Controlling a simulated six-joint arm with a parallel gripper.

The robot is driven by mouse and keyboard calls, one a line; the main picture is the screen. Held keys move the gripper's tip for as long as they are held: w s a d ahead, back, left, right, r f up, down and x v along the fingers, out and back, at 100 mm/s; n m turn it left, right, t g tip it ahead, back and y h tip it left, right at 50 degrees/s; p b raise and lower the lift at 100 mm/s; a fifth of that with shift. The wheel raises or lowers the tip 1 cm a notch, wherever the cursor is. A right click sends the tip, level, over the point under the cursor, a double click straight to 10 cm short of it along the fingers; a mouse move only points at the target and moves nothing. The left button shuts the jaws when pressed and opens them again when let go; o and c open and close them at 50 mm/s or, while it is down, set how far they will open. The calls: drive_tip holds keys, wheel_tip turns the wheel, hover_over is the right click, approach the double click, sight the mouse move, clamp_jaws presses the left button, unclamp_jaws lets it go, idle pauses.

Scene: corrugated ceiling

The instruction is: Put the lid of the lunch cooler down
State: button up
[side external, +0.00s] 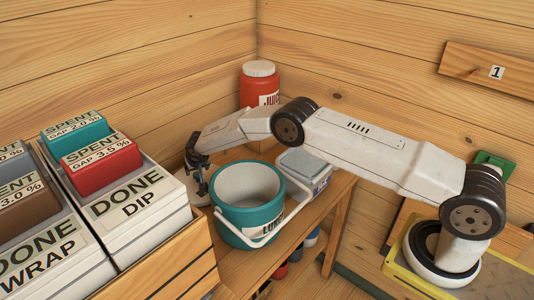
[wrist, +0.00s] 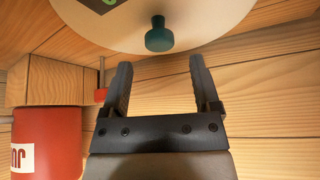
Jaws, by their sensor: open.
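The lunch cooler (side external: 245,215) is a teal bucket with a white rim and a white handle hanging toward the front right. It stands uncovered on the wooden bench, and its pale inside shows. In the wrist view a round cream lid (wrist: 205,22) with a teal knob (wrist: 159,38) is at the top edge, partly cut off. My gripper (side external: 197,178) is at the cooler's back left in the side view. In the wrist view my gripper (wrist: 158,72) is open and empty, with the knob just beyond and between the fingertips. In the side view the lid is mostly hidden.
A red jar (side external: 259,88) with a white cap stands behind my arm. A pale grey-lidded box (side external: 305,165) is right of the cooler. At left, a wooden crate (side external: 170,268) holds large labelled blocks. Wooden walls close off the back.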

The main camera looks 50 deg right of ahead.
drive_tip(key=v, duration=0.9)
drive_tip(key=shift+r, duration=0.15)
idle(0.7)
drive_tip(key=s+d+r+n+g, duration=0.1)
drive_tip(key=s+r, duration=0.2)
drive_tip(key=s, duration=0.9)
drive_tip(key=s+d+r+n+g+y, duration=0.1)
drive_tip(key=s+d+r+n, duration=0.1)
drive_tip(key=s, duration=1)
drive_tip(key=s+d+r+n+g+y, duration=0.1)
drive_tip(key=s+r, duration=0.3)
drive_tip(key=s, duration=0.9)
drive_tip(key=shift+d, duration=0.25)
